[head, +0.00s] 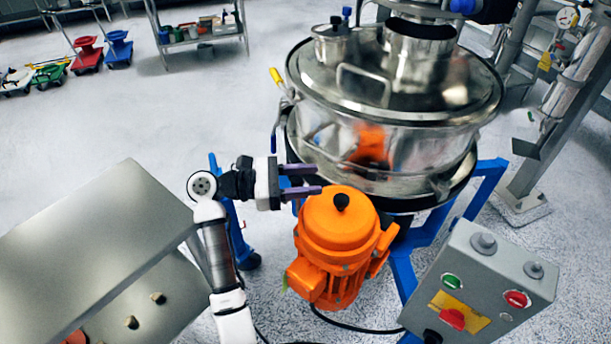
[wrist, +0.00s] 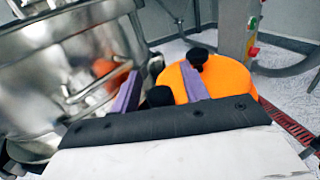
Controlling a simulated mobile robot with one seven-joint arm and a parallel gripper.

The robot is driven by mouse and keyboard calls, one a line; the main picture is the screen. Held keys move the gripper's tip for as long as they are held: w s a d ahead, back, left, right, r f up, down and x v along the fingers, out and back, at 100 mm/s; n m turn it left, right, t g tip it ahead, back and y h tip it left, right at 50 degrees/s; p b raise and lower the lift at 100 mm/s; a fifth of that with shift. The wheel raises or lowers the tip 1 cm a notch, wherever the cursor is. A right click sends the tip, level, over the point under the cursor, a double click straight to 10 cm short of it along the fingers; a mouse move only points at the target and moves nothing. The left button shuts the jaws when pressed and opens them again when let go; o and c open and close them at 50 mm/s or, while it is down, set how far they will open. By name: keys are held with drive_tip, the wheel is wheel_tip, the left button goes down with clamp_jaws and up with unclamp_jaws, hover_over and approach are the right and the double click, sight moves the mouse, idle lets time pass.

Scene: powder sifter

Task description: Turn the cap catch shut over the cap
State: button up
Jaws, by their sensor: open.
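A small steel cap (head: 333,46) with a dark knob sits on the left back of the sifter's lid. A small upright part with a blue knob (head: 347,12) stands beside it; it may be the cap catch, but its exact position over or beside the cap is too small to tell. My gripper (head: 319,179) is open and empty, low at the left of the sifter, just above the orange motor and well below the cap. In the wrist view its purple fingers (wrist: 160,70) are spread apart before the motor (wrist: 232,78) and the steel drum. The cap and catch are not recognisable there.
The steel sifter (head: 420,150) stands on a blue frame, with a yellow-tipped lever (head: 275,76) at its left. The motor (head: 335,235) is close under my gripper. A control box (head: 485,285) is at right, a steel table (head: 90,220) at left.

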drive_tip(key=shift+c, duration=0.4)
clamp_jaws()
drive_tip(key=shift+f, duration=0.1)
